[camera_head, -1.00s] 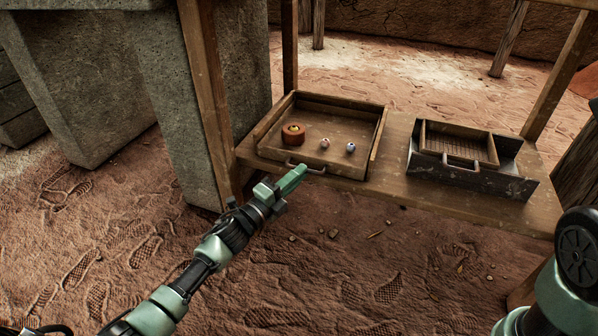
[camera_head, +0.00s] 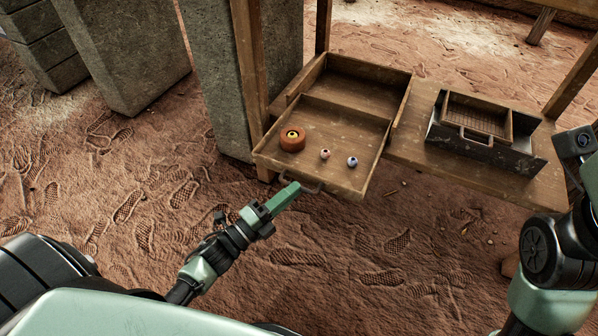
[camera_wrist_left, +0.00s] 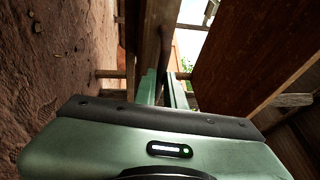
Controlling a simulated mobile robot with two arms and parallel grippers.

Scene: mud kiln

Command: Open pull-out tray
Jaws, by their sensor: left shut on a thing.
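The wooden pull-out tray (camera_head: 335,181) stands pulled well out of its wooden casing (camera_head: 360,75), toward me past the shelf's front edge. It carries a round orange-brown thing (camera_head: 292,139) with a yellow centre and two small pale balls, one pinkish (camera_head: 325,154) and one bluish (camera_head: 352,161). A dark handle (camera_head: 312,187) is on its front. My left gripper (camera_head: 290,189) is at the handle and shut on it. In the left wrist view the jaws (camera_wrist_left: 163,88) point at a wooden part; the handle itself is hard to make out there. My right gripper is not seen.
A dark metal box (camera_head: 485,150) with a smaller wooden tray (camera_head: 478,115) stands on the shelf (camera_head: 420,158) to the right. Wooden posts and stone blocks (camera_head: 215,75) stand at the left. The footprinted ground before the shelf is open.

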